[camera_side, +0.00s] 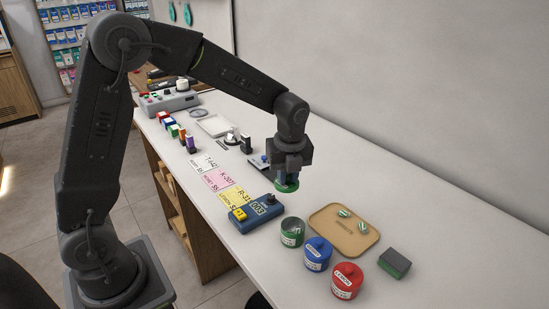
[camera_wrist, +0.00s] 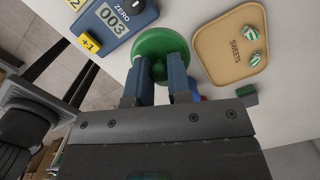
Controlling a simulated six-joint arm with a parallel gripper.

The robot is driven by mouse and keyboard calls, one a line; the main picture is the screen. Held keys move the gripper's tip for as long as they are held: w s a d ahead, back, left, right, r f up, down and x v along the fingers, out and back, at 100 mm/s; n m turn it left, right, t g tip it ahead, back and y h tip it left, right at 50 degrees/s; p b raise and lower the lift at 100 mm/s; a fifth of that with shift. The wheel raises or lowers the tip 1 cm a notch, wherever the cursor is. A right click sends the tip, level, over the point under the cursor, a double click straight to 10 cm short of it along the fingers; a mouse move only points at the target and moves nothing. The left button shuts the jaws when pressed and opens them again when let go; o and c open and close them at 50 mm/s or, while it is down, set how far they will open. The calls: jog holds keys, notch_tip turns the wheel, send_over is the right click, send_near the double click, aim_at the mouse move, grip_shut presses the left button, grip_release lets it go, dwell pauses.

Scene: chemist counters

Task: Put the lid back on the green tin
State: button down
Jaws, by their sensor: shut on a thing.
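The green tin (camera_side: 291,233) stands open on the counter, its dark inside showing, to the left of the blue tin (camera_side: 317,254). My gripper (camera_side: 288,172) is shut on the green lid (camera_side: 287,186) and holds it up behind the open tin in the side view, apart from it. In the wrist view the round green lid (camera_wrist: 160,52) lies between the fingertips of my gripper (camera_wrist: 161,75). The open green tin is not visible in the wrist view.
A red tin (camera_side: 347,280) stands right of the blue one. A tan tray (camera_side: 330,240) with striped sweets lies behind the tins. A blue counter device (camera_side: 257,213) stands left. A dark green-edged block (camera_side: 395,263) lies at right.

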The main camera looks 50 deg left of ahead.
jog(key=s+d, duration=0.4)
jog(key=d, duration=0.3)
jog(key=shift+w+f, duration=0.2)
jog(key=shift+f, duration=2.85)
jog(key=shift+f, duration=0.15)
jog(key=c, duration=1)
grip_release()
jog(key=shift+o, duration=0.6)
jog(key=o, duration=0.4)
